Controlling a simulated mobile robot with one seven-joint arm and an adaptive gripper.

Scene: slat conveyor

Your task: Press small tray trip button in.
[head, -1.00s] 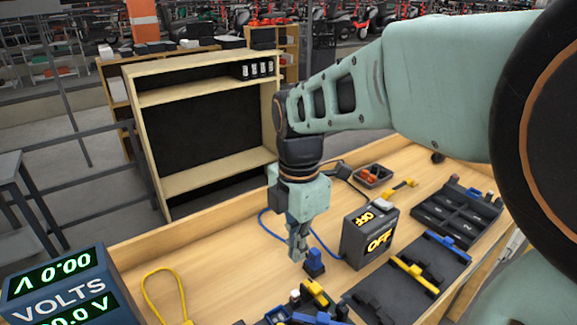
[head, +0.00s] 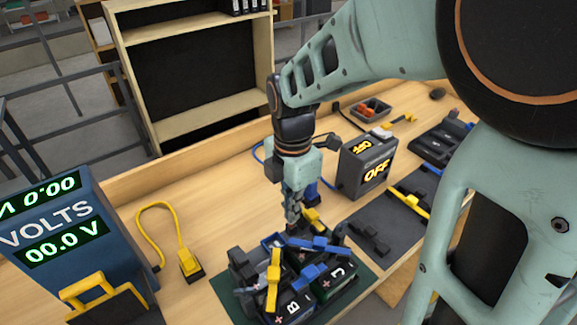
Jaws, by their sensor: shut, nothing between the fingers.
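A small dark tray (head: 374,108) sits near the back of the bench and holds orange-red pieces (head: 370,111). I cannot tell a trip button in or on it at this size. My gripper (head: 292,224) points down with its fingers together and nothing between them. It is well in front of and to the left of the small tray, at the back edge of a cluster of black batteries (head: 290,306) with blue and yellow clamps. I cannot tell whether the fingertips touch the clamps.
A box reading OFF (head: 362,168) stands between my gripper and the small tray. A blue post (head: 311,190) is partly hidden behind my gripper. A voltmeter (head: 55,235) and yellow-cabled plug (head: 189,264) stand at left. Bare bench (head: 225,210) lies left of my gripper.

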